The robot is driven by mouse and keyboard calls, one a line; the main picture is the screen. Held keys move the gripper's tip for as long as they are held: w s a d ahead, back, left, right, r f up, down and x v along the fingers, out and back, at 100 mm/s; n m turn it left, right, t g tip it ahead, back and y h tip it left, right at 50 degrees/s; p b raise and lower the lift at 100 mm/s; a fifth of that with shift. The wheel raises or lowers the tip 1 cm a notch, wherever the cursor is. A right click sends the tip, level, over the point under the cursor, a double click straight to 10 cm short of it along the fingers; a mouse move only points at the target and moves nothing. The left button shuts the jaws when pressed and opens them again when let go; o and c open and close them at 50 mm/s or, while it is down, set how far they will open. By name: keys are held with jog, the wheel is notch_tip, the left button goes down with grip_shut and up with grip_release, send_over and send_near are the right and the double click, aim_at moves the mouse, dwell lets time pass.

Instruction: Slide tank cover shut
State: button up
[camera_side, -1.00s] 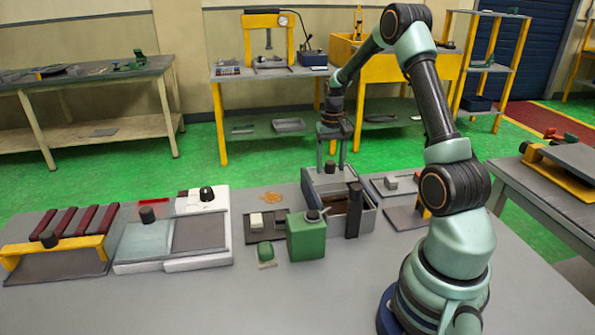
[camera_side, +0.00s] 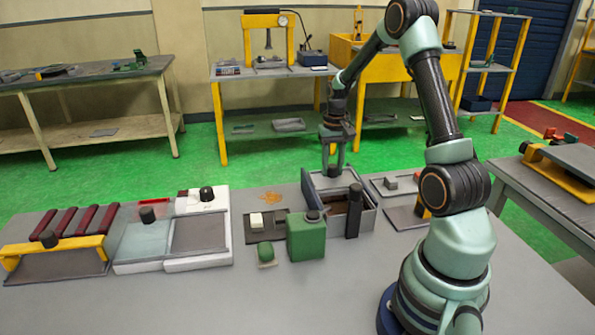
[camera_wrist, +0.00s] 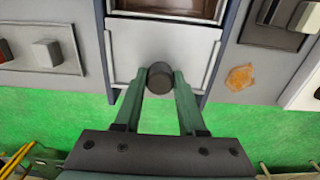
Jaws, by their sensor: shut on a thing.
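The tank (camera_side: 368,218) is a grey open-topped box on the bench, with a brown interior showing in the side view. Its cover (camera_wrist: 125,65) is a pale grey plate at the tank's far end, lying between two dark side rails in the wrist view. A dark round knob (camera_wrist: 159,77) stands on the cover. My gripper (camera_side: 334,172) is at the far end of the tank, shut on the knob. In the wrist view my gripper's two green fingers (camera_wrist: 159,88) hold the knob from both sides. Part of the tank opening (camera_wrist: 180,8) shows beyond the cover.
A green canister (camera_side: 306,238) stands left of the tank, and a dark upright post (camera_side: 354,210) stands at its near side. A stained patch (camera_wrist: 240,77) marks the bench beside the tank.

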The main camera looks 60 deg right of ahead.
jog(key=shift+s+a+f, duration=0.15)
jog(key=shift+s+a, duration=1.4)
jog(key=shift+a, duration=0.05)
jog(key=shift+s+a+f, duration=0.1)
jog(key=shift+s+a, duration=1.45)
jog(key=o, duration=0.9)
jog(key=shift+c, duration=0.2)
jog(key=shift+o, duration=0.4)
jog(key=shift+r, duration=0.15)
notch_tip(320, 180, up, 6)
jog(key=shift+w+d, duration=0.1)
jog(key=a+r+n+t, duration=0.2)
jog(key=a+r+n, duration=0.2)
jog(key=a, duration=0.7)
jog(key=a+r+n+t, duration=0.3)
jog(key=a+r+n, duration=0.2)
jog(key=a, duration=0.5)
notch_tip(320, 180, up, 3)
jog(key=shift+a+f+t, duration=0.15)
jog(key=shift+a+t, duration=0.15)
jog(key=shift+a, duration=0.1)
